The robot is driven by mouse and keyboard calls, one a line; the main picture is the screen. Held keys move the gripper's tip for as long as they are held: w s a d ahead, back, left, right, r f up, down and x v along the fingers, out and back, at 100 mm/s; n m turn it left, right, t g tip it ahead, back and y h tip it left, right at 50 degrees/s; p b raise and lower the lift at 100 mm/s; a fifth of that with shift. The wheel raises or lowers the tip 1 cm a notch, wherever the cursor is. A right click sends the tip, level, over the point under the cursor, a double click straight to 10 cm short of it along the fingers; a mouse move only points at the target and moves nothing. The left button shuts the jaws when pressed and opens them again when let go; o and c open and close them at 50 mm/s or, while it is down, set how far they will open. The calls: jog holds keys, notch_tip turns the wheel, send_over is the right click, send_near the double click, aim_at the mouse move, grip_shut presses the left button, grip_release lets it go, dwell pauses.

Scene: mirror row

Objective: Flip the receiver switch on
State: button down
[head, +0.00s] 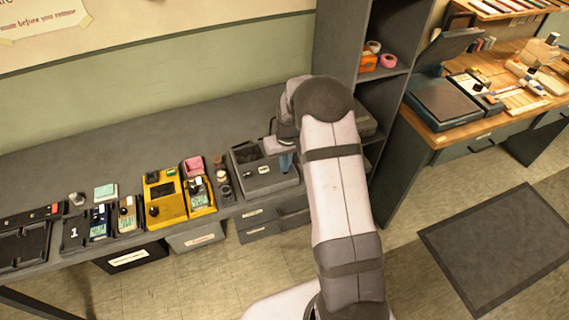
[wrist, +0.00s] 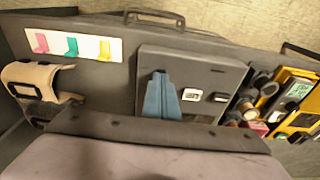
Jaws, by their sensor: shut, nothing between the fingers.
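A grey box-shaped device (head: 262,182), which seems to be the receiver, sits on the bench beside the shelf unit. It has a dark panel at its back left and two small pale switch-like parts on top. In the wrist view the device (wrist: 205,72) shows these parts too: one pale switch (wrist: 195,93) and another (wrist: 221,97). I cannot tell their on or off position. My gripper (head: 286,165) has blue fingers, shut and empty, over the right part of the device. In the wrist view the fingers (wrist: 160,88) lie left of the pale switches. Contact cannot be told.
A yellow device (head: 165,198), a pink-topped unit (head: 197,180) and small dark round items stand left of the grey device. A dark shelf unit (head: 340,50) rises behind my arm. A white card (wrist: 72,46) and a beige holder (wrist: 40,80) show in the wrist view.

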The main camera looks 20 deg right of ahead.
jog(key=r+p, duration=0.2)
jog(key=r, duration=0.1)
jog(key=r+p, duration=0.1)
jog(key=shift+s+r+p, duration=0.3)
jog(key=shift+r+b, duration=0.25)
jog(key=shift+b, duration=0.45)
notch_tip(320, 180, up, 9)
jog(key=s+b, duration=0.1)
jog(key=b, duration=0.1)
jog(key=shift+s, duration=0.15)
jog(key=shift+f+b, duration=0.15)
jog(key=shift+b, duration=0.25)
jog(key=shift+w+r+b, duration=0.2)
jog(key=shift+w+b, duration=0.6)
jog(key=shift+b, duration=0.25)
jog(key=shift+f, duration=0.1)
